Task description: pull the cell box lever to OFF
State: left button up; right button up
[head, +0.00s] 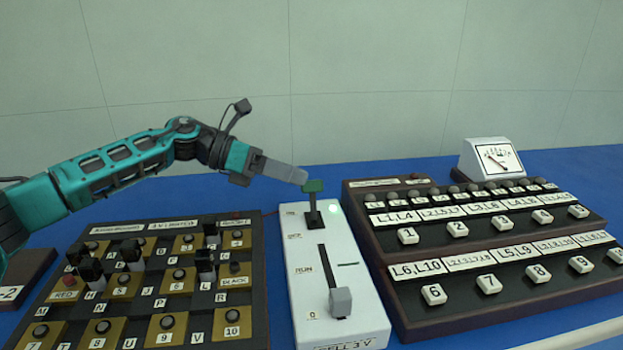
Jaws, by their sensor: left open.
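The white box (358,265) stands on the blue bench between two dark panels. At its far end a lever with a green handle (313,187) stands upright on a dark stem in a slot. Small labels left of it are too small to read surely. Nearer, a second lever with a grey knob (340,302) sits at the near end of a long slot, by a RUN label. My left gripper (302,176) comes in from the left with its grey fingertips at the green handle's left side. The jaws are open, seen side-on; whether they touch the handle I cannot tell.
A dark panel (262,300) with brass plates and black plugs lies left of the box. A stepped dark panel (362,222) with numbered white keys lies to the right. A white meter (492,160) stands behind it. The blue bench (390,170) is clear behind the box.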

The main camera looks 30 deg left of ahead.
aim_at(312, 181)
pick_arm(q)
jog(key=shift+x, duration=2.15)
jog(key=shift+c, duration=0.2)
grip_shut()
